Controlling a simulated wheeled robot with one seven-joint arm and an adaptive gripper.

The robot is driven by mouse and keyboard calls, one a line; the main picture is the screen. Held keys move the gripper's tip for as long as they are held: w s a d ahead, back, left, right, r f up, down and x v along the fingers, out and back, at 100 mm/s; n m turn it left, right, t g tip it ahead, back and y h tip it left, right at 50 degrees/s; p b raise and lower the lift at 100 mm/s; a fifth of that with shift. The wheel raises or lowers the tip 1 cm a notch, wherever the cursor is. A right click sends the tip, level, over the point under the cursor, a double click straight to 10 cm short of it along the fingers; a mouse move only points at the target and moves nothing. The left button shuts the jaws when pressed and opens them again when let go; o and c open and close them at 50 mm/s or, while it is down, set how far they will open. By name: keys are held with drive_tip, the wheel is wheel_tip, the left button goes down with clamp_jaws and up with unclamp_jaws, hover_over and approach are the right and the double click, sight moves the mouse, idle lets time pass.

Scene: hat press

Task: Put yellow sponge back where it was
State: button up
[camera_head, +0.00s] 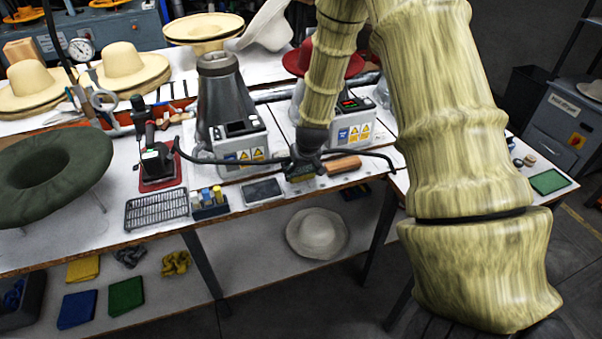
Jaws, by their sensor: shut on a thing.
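My gripper (302,172) points down at the front of the workbench, in front of the grey machines. It is shut on a small yellowish thing (300,178), mostly hidden by the fingers. Its colour fits the yellow sponge, but it is too small and dark to be sure. A yellow flat pad (83,268) lies on the lower shelf at the left, apart from my gripper. I cannot tell whether the held thing touches the bench.
An orange-brown block (343,164) lies just right of my gripper. A dark tablet (262,191), a bottle rack (209,204) and a wire rack (156,209) stand to the left. A pale hat (317,233) lies on the shelf below. Dark cables run beside my gripper.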

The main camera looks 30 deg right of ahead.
drive_tip(key=shift+f+p, duration=0.3)
drive_tip(key=shift+f, duration=0.85)
drive_tip(key=shift+f, duration=0.1)
drive_tip(key=o, duration=0.9)
drive_tip(key=shift+b+v, duration=0.95)
drive_tip(key=shift+v, duration=5.05)
drive_tip(key=s+a+f+n+g, duration=0.1)
drive_tip(key=s+a+f+g, duration=0.1)
drive_tip(key=s+a+f, duration=0.75)
drive_tip(key=s+a+f+n+g, duration=0.1)
drive_tip(key=s+a+f, duration=0.3)
drive_tip(key=s+f, duration=1)
drive_tip(key=s+a+f, duration=0.2)
drive_tip(key=s+f, duration=0.1)
drive_tip(key=s, duration=0.2)
drive_tip(key=s+a+f+g+y, duration=0.1)
drive_tip(key=s+a+f, duration=0.2)
drive_tip(key=s, duration=0.3)
drive_tip(key=shift+s+a+f, duration=0.2)
drive_tip(key=shift+a+f, duration=0.05)
drive_tip(key=shift+f, duration=0.4)
